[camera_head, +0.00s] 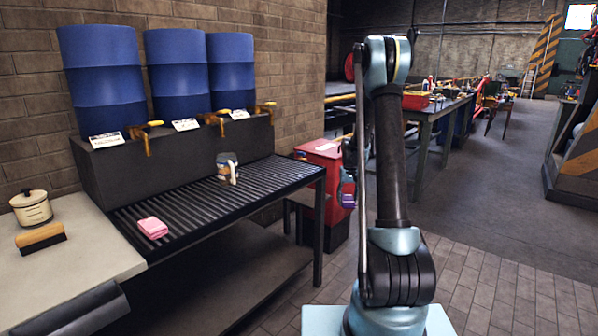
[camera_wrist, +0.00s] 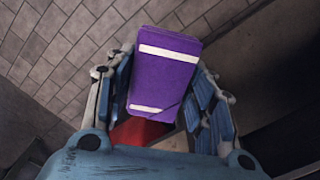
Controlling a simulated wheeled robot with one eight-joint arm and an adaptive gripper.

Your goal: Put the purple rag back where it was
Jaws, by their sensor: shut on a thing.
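The purple rag (camera_wrist: 165,75), a folded block with white stripes, is between the blue fingers of my gripper (camera_wrist: 160,95) in the wrist view. My gripper is shut on it. In the head view a small patch of the purple rag (camera_head: 348,198) shows beside my arm, in front of the red cabinet. My arm hides most of the gripper there. The rag is held in the air, above the tiled floor in the wrist view.
A black slatted rack (camera_head: 205,208) stands at left, bearing a pink folded cloth (camera_head: 152,228) and a mug (camera_head: 228,168). Blue barrels (camera_head: 178,75) with taps stand behind it. A red cabinet (camera_head: 322,158) stands right of the rack.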

